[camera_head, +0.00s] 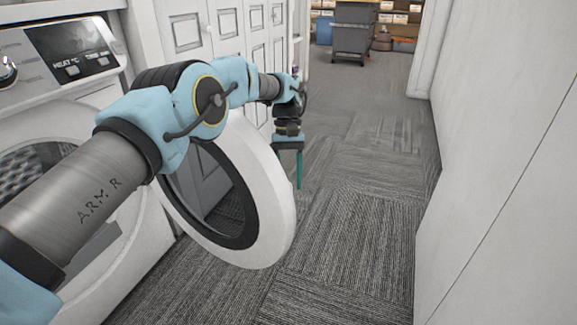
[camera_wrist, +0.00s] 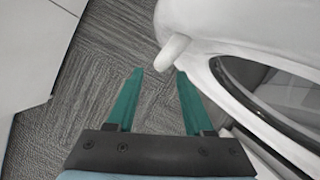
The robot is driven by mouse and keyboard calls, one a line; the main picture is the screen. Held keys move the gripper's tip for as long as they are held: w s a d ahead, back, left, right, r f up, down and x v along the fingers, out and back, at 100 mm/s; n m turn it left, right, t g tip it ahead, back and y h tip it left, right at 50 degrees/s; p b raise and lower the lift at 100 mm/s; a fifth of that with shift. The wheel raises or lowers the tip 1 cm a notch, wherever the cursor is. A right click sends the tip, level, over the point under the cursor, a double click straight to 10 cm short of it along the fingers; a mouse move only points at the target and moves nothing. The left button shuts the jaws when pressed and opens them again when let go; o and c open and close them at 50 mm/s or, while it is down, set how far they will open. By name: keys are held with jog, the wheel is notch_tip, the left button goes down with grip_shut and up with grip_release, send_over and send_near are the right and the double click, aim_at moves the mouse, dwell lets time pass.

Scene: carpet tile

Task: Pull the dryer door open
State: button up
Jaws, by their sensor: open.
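The dryer (camera_head: 120,270) stands at the left in the head view, white, with a dark control panel. Its round white door (camera_head: 270,215) with a dark inner ring stands swung out from the front, and the drum opening shows behind my arm. In the wrist view the door (camera_wrist: 210,25) fills the upper right, and a rounded white handle (camera_wrist: 173,52) sticks out from its edge. My gripper (camera_head: 299,165) is beyond the door's far side in the head view. In the wrist view my gripper (camera_wrist: 157,75) is open, its teal fingers empty, with the handle just ahead of the fingertips. I cannot tell whether they touch.
White panelled cabinets (camera_head: 190,35) stand behind the dryer. A plain white wall (camera_head: 500,150) bounds the right side. Grey carpet (camera_head: 350,230) between them is clear. A dark grey bin (camera_head: 352,40) and shelves with boxes (camera_head: 398,15) are at the far end.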

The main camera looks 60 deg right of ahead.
jog(key=shift+v, duration=2.2)
